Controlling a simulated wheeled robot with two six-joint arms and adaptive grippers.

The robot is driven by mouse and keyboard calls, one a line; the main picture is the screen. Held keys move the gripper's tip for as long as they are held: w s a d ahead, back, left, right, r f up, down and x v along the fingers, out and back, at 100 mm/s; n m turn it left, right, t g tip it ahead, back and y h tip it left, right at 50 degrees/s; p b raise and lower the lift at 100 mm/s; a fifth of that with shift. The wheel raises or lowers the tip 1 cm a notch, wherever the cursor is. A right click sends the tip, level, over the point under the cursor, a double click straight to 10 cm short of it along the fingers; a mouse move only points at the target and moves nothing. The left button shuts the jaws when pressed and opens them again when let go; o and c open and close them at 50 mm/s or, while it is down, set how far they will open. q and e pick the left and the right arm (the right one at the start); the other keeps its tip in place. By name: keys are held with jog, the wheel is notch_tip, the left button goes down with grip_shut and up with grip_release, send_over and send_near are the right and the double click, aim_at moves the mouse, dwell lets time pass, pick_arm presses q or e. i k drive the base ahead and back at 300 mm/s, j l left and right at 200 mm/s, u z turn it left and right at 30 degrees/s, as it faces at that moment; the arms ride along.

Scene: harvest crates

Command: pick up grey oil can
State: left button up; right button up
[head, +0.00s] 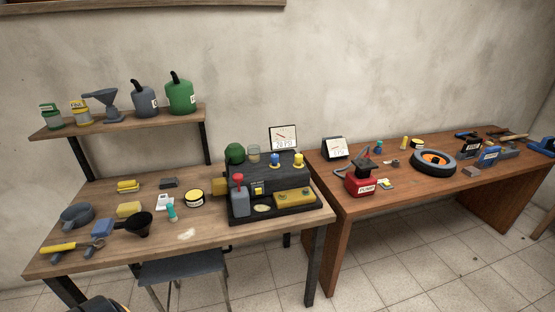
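The grey oil can (145,101) stands upright on the raised wooden shelf (130,123) at the left. It has a rounded body, a dark spout on top and a small white label at its right side. A larger green can (180,96) with a dark spout stands close to its right. A grey funnel-like piece (101,101) stands to its left. Neither of my grippers shows in the head view.
Yellow and green tins stand at the shelf's left end. The workbench (195,232) below holds a black funnel (138,224), pliers, sponges and a dark machine (275,180). A stool (183,268) stands at its front. A second bench (405,183) adjoins at right.

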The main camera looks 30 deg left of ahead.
aim_at(144, 99)
jog(key=u, duration=1.3)
